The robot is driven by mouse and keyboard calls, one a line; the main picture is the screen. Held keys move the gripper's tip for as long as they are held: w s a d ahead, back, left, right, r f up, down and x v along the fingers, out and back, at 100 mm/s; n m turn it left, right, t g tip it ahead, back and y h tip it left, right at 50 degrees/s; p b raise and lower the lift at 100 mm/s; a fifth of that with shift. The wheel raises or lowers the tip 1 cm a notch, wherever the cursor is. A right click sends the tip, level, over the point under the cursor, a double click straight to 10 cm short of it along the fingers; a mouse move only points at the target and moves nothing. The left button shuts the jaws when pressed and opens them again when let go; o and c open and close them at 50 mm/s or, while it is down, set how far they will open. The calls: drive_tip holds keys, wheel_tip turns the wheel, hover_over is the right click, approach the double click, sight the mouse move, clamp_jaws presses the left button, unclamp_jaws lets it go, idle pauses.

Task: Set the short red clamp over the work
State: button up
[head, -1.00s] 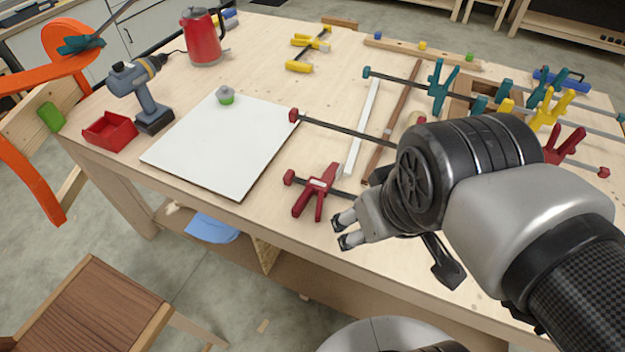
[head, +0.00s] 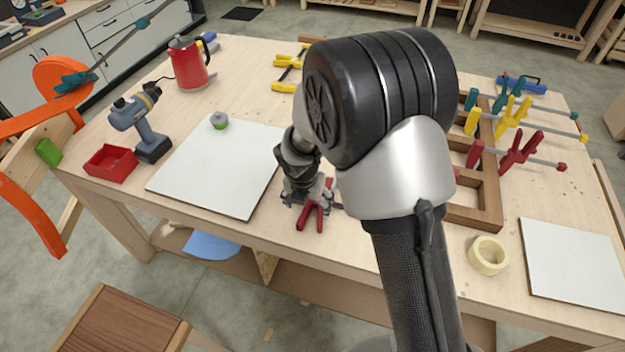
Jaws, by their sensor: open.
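The short red clamp (head: 312,217) lies near the table's front edge, just right of the white board. Its red handles show below my gripper; its bar and jaws are mostly hidden. My gripper (head: 308,198) is open and points down over this clamp, its fingers at or just above it. I cannot tell if they touch it. At the far left is the work, a bent orange strip (head: 50,74) on a wooden form. A teal clamp (head: 78,80) sits across its upper part, and a green block (head: 47,152) is beside its lower part.
The white board (head: 215,165), a red tray (head: 111,163), a drill (head: 140,120) and a red kettle (head: 188,62) stand left of my gripper. A rack (head: 489,190) with several clamps, a tape roll (head: 488,255) and another board (head: 572,265) are right. My arm hides the middle.

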sight(312, 223)
drive_tip(key=shift+n, duration=0.3)
drive_tip(key=b+x, duration=0.6)
drive_tip(key=x, duration=0.5)
drive_tip(key=shift+f+b, duration=0.35)
drive_tip(key=shift+c, duration=0.4)
drive_tip(key=shift+s, duration=0.1)
drive_tip(key=c, duration=1.6)
drive_tip(key=p+v, duration=0.2)
drive_tip(key=w+p+v, duration=0.1)
drive_tip(key=p+v, duration=0.2)
drive_tip(key=shift+w+d+r, duration=0.15)
drive_tip(key=shift+w, duration=0.1)
